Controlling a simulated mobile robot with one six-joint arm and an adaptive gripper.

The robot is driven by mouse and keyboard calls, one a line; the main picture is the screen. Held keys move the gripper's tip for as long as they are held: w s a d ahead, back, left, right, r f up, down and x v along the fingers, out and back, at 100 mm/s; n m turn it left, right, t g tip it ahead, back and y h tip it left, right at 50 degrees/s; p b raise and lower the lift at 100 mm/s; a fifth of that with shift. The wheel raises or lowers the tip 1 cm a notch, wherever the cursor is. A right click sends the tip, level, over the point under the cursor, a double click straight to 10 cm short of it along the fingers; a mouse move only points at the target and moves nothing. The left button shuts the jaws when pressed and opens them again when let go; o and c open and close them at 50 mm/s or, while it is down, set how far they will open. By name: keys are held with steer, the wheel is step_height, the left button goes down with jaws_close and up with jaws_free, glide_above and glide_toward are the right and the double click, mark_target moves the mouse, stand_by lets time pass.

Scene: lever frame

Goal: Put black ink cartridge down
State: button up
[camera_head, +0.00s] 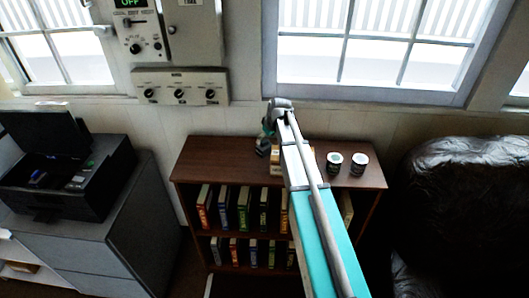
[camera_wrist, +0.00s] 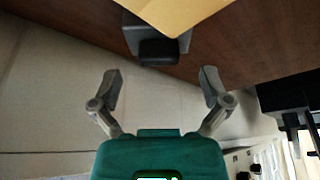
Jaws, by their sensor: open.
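A black block with a grey body, likely the black ink cartridge (camera_wrist: 158,50), rests on the brown top of the bookcase (camera_wrist: 225,45), against a tan box (camera_wrist: 180,12). My gripper (camera_wrist: 161,78) is open, its two fingers spread on either side of the block's near end. The fingertips stop short of the block and are apart from it. In the head view my gripper (camera_head: 264,146) is small and dark at the left of the tan box (camera_head: 276,163); the block cannot be told apart from it there.
Two small cups (camera_head: 346,163) stand on the bookcase top (camera_head: 215,160), right of my arm. An open black printer (camera_head: 70,185) sits on a grey cabinet (camera_head: 140,205) at left. A control panel (camera_head: 180,87) hangs on the wall behind. The bookcase top's left part is clear.

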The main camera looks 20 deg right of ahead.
mark_target(265, 141)
steer(key=shift+b+x, duration=0.95)
steer(key=shift+x, duration=0.45)
jaws_close()
steer(key=shift+r, duration=0.1)
steer(key=shift+r, duration=0.1)
step_height(265, 141, up, 10)
steer(key=p, duration=1)
stand_by(0.5)
